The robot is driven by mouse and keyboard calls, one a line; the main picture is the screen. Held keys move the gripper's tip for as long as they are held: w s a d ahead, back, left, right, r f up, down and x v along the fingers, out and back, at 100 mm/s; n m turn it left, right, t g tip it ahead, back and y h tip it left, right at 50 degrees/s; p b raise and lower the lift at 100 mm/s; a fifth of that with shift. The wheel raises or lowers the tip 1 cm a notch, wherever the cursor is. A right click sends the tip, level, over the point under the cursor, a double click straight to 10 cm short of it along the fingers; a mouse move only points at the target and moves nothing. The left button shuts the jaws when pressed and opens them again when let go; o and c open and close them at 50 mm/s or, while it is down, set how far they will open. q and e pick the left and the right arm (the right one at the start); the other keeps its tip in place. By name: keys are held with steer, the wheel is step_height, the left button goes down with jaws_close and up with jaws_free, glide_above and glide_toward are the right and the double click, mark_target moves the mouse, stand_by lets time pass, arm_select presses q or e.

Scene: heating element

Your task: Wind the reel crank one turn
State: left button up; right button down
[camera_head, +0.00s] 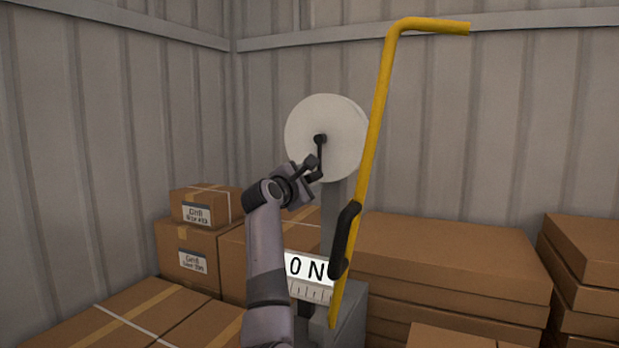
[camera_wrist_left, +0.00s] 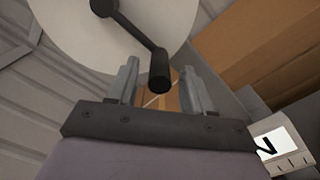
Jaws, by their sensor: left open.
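The reel is a white round disc (camera_head: 343,125) on a grey post. Its dark crank (camera_head: 320,152) runs from the hub down to a handle. My left gripper (camera_head: 314,167) is at the handle end of the crank. In the left wrist view the crank handle (camera_wrist_left: 160,72) lies between the two fingers of my open left gripper (camera_wrist_left: 160,78), with gaps visible on both sides. The reel disc (camera_wrist_left: 75,45) fills the top left there. My right gripper is not in view.
A tall yellow bar (camera_head: 374,125) with a black grip (camera_head: 344,240) stands just right of the reel. A white label (camera_head: 308,268) is on the grey base below. Cardboard boxes (camera_head: 450,250) lie at both sides, and corrugated walls (camera_head: 150,110) close the back.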

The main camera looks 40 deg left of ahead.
arm_select(q)
steer(key=shift+w+a, duration=0.2)
steer(key=shift+w, duration=0.3)
jaws_close()
